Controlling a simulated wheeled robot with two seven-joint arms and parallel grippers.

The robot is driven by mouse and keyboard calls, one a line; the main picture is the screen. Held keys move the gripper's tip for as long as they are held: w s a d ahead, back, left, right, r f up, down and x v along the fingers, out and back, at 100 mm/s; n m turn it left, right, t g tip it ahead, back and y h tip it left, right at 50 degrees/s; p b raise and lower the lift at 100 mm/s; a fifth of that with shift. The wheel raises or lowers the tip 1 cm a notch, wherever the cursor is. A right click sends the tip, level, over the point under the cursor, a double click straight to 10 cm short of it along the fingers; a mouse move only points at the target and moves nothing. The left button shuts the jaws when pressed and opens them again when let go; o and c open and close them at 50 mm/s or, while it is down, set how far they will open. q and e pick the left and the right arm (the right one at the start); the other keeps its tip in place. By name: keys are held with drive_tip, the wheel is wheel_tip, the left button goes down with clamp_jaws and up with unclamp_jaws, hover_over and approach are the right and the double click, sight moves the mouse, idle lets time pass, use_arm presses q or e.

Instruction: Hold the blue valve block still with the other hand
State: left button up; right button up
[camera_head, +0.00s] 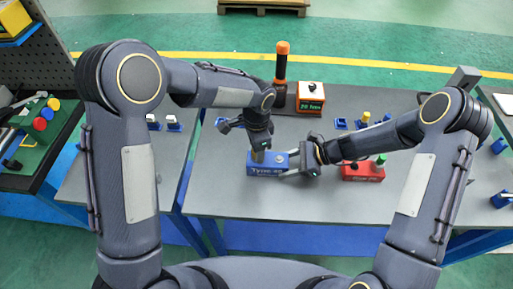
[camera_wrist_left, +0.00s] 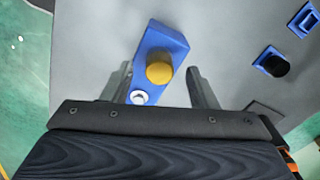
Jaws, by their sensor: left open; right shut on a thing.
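The blue valve block (camera_head: 268,171) stands on the grey table, with lettering on its front face. In the left wrist view the blue valve block (camera_wrist_left: 166,40) shows a yellow knob (camera_wrist_left: 159,70) and a white round fitting (camera_wrist_left: 139,97) on top. My right gripper (camera_head: 288,164) comes in from the right and is shut on the block's right end. My left gripper (camera_head: 258,156) points down over the block and hides part of its top. In its wrist view the fingers of my left gripper (camera_wrist_left: 163,80) are apart, one on each side of the knob.
A red block (camera_head: 363,173) with a green knob stands to the right. An orange box (camera_head: 310,97) and an upright orange-and-black cylinder (camera_head: 281,65) are behind. Small blue holders (camera_head: 341,124) stand at the back right. The table front (camera_head: 290,208) is clear.

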use_arm(q)
drive_tip(key=shift+r, duration=2.05)
drive_tip(key=shift+r, duration=0.1)
wheel_tip(320, 180, up, 12)
use_arm(e)
drive_tip(key=o, duration=1.2)
drive_tip(key=shift+o, duration=0.2)
